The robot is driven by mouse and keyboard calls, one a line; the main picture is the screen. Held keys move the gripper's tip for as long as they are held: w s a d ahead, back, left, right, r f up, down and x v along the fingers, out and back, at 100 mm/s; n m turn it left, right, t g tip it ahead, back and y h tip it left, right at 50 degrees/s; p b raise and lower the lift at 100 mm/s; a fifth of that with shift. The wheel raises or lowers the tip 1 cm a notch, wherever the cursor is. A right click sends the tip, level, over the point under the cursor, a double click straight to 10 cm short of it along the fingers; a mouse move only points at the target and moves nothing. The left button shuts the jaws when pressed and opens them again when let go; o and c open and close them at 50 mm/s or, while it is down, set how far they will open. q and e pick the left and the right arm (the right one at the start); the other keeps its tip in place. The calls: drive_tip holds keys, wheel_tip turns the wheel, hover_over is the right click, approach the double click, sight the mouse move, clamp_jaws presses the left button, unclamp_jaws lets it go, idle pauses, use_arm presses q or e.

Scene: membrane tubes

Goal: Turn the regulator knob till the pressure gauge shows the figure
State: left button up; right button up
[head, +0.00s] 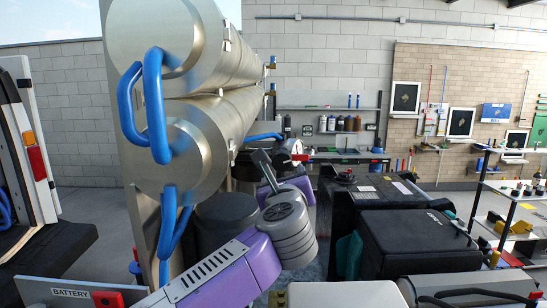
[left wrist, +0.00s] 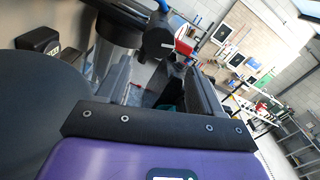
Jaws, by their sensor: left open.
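My left gripper (head: 264,168) reaches up and forward beside the steel membrane tubes, in the middle of the head view. In the left wrist view its two fingers (left wrist: 162,80) stand apart with nothing visible between them. A black round knob-like part (left wrist: 158,42) shows just beyond the fingers, apart from them as far as I can tell; I cannot be sure it is the regulator knob. A small round fitting with a pale face (head: 296,146), possibly the pressure gauge, stands just past the gripper in the head view. No figure on it is readable. My right gripper is not in view.
Two big steel tubes (head: 166,150) with blue hoses (head: 155,110) stand close on the left of my arm. A black case (head: 415,240) fills the right foreground. A shelf with bottles (head: 340,124) and a work rack (head: 510,215) are farther back.

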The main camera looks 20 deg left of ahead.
sight(282, 164)
use_arm(q)
drive_tip(key=shift+o, duration=0.7)
drive_tip(key=shift+w+a+r, duration=0.1)
drive_tip(key=shift+w+a, duration=0.05)
drive_tip(key=shift+w, duration=0.3)
drive_tip(key=p+x, duration=0.2)
drive_tip(key=x, duration=0.4)
drive_tip(key=shift+w+a, duration=0.2)
drive_tip(key=shift+a, duration=0.05)
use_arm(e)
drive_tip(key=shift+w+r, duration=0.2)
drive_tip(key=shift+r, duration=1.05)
use_arm(q)
drive_tip(key=c, duration=1)
drive_tip(key=shift+c, duration=0.2)
